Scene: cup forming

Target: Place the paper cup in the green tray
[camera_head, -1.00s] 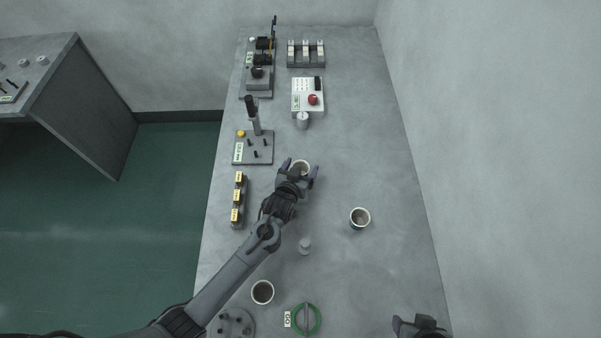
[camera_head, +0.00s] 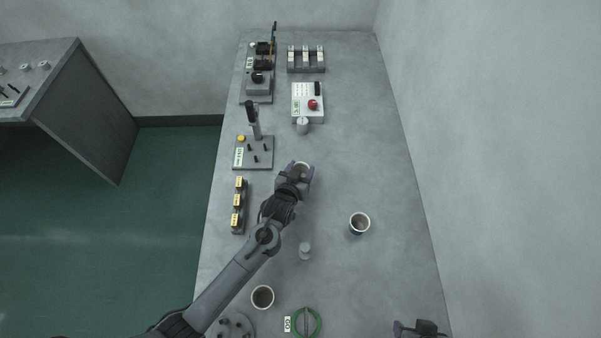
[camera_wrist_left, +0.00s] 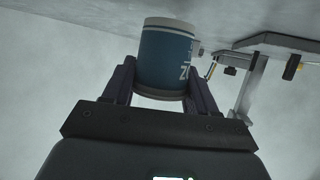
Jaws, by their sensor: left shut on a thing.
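My left gripper (camera_head: 301,172) is shut on a paper cup (camera_head: 302,168) near the middle of the table. In the left wrist view the cup (camera_wrist_left: 167,58) is blue with a pale rim and white lettering, held between the two fingers. A second cup (camera_head: 360,223) stands open end up to the right. A third cup (camera_head: 262,296) stands near the front left. My right gripper (camera_head: 420,328) is partly cut off at the bottom right.
A lever panel (camera_head: 254,153) and a row of yellow-labelled blocks (camera_head: 238,206) line the left edge. A small metal piece (camera_head: 305,250) stands below the gripper. A box with a red button (camera_head: 308,103) stands farther back. The table's right side is mostly clear.

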